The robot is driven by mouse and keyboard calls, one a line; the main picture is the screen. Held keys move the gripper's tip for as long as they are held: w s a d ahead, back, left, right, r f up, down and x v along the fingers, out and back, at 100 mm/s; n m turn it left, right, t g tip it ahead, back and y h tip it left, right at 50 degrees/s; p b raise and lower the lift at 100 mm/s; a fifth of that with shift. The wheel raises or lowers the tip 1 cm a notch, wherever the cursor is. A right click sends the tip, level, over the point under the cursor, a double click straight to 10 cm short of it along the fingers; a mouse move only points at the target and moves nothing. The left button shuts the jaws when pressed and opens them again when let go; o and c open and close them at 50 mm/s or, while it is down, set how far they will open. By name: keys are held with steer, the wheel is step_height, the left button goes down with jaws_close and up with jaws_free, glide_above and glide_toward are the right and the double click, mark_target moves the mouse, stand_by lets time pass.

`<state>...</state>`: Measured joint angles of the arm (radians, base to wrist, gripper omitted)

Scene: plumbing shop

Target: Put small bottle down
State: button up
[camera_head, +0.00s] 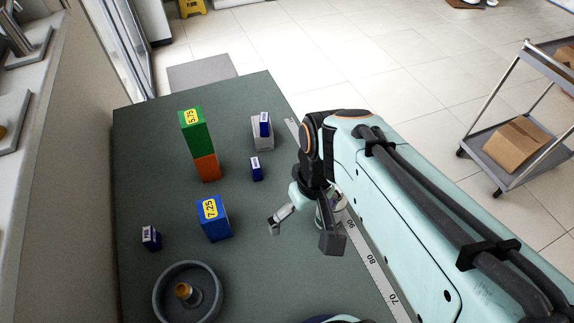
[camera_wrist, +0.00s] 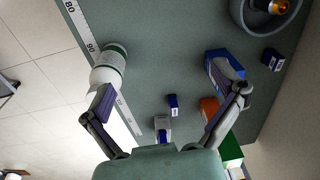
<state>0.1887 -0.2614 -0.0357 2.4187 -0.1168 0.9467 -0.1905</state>
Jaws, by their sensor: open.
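The small bottle (camera_wrist: 107,66), white with a green band, is on the dark green table beside the ruler strip in the wrist view. It appears to stand upright, though its base is hard to make out. In the head view it is mostly hidden behind my wrist and finger. My gripper (camera_head: 302,234) is open, its fingers wide apart over the table. In the wrist view my gripper (camera_wrist: 174,90) has nothing between its fingertips. Its left fingertip overlaps the near end of the bottle; I cannot tell whether they touch.
A round grey dish (camera_head: 163,299) is front left. The table's middle is clear.

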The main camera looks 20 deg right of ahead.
steer(key=shift+o, duration=0.5)
steer(key=s+a+r, duration=0.1)
steer(key=s+a, duration=0.3)
steer(key=s, duration=0.3)
steer(key=shift+s+r+g, duration=0.15)
steer(key=shift+s+g, duration=0.1)
steer(key=shift+g, duration=0.15)
steer(key=shift+a, duration=0.1)
steer(key=shift+n, duration=0.4)
